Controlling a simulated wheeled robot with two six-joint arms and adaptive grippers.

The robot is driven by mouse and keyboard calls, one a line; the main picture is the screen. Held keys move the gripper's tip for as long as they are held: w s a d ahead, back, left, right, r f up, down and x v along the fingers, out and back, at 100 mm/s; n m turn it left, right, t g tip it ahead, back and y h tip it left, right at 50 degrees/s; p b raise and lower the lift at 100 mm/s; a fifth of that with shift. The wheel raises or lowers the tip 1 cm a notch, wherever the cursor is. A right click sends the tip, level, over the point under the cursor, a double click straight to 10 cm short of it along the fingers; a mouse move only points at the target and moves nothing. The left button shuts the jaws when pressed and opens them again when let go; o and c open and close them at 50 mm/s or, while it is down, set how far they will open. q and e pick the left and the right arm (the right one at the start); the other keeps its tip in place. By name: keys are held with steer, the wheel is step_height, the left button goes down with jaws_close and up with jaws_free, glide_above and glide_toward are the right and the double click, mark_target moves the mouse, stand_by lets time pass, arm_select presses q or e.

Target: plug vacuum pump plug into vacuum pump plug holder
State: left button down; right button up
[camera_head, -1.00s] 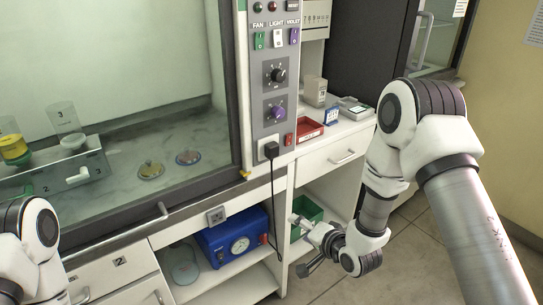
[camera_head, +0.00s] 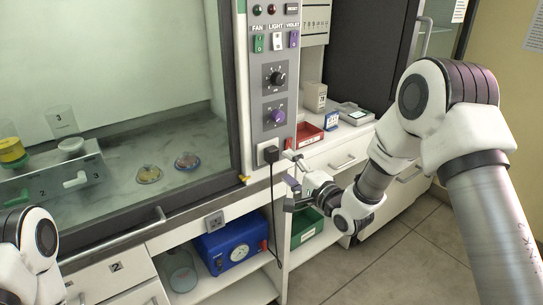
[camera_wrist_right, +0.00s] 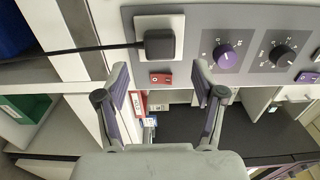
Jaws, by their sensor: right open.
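The black plug (camera_head: 270,154) sits in a white wall socket low on the grey control panel, and its cord hangs down toward the blue vacuum pump (camera_head: 231,246) on the shelf. In the right wrist view the plug (camera_wrist_right: 160,44) is just beyond my fingers, a little left of the middle. My right gripper (camera_head: 287,180) is open and empty, to the right of the plug and slightly below it. It also shows in the right wrist view (camera_wrist_right: 161,88). A small grey socket box (camera_head: 215,220) is on the cabinet front above the pump; I cannot tell whether it is the holder. My left gripper is not in view.
A red switch (camera_wrist_right: 160,78) is beside the socket. Knobs (camera_head: 275,112) and coloured switches are above. A red tray (camera_head: 308,134) stands on the right counter, and a green bin (camera_head: 306,228) is on the shelf below. Glass dishes (camera_head: 149,174) lie inside the cabinet.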

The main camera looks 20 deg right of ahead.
mark_target(275, 157)
steer(key=x, duration=0.6)
steer(key=shift+w+a, duration=0.1)
steer(key=shift+w, duration=0.2)
stand_by(0.9)
jaws_close()
steer(key=shift+s, duration=0.1)
steer(key=shift+p+v, duration=0.55)
steer(key=shift+v, duration=2.4)
